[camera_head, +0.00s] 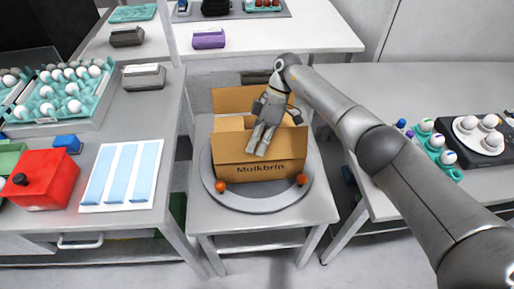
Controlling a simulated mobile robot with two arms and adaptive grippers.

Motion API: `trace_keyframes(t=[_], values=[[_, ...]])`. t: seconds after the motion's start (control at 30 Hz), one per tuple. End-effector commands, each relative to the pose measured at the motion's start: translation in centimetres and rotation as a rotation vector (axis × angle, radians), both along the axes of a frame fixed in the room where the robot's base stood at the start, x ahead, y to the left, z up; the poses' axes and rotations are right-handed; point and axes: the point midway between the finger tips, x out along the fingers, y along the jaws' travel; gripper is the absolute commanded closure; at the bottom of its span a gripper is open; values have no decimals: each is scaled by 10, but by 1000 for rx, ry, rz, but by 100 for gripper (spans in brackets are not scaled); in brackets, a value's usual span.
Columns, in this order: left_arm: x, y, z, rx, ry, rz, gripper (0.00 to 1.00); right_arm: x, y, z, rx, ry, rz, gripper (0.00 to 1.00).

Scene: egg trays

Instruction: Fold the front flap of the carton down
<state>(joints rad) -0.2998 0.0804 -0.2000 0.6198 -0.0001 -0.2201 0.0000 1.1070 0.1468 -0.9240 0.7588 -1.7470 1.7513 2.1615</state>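The brown cardboard carton (232,172) stands on a round grey turntable on the middle table, its printed front facing me. Its back flap (236,98) stands up behind the opening. A smaller side flap (229,123) shows at the left of the opening. My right gripper (257,152) reaches over the carton from the back right, fingers pointing down in front of the upper front face. Its fingers look close together, with nothing seen between them. It hides part of the opening and front. My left gripper is not in view.
A left table holds a teal egg tray (101,104), a red box (43,180) and a white-blue panel (91,195). A teal egg carton (436,151) is on the right table.

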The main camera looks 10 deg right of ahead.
Motion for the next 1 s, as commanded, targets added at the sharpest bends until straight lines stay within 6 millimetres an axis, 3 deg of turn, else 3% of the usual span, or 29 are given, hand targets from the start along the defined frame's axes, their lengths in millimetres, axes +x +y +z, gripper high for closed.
trace_keyframes(t=[0.63, 0.83, 1.0], values=[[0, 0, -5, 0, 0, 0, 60, 2, 0, 1, 1, 27, 0, 100], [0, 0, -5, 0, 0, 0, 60, 2, 0, 0, 1, 28, -1, 75], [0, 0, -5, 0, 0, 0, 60, 2, 0, 0, 0, 29, 0, 75]])
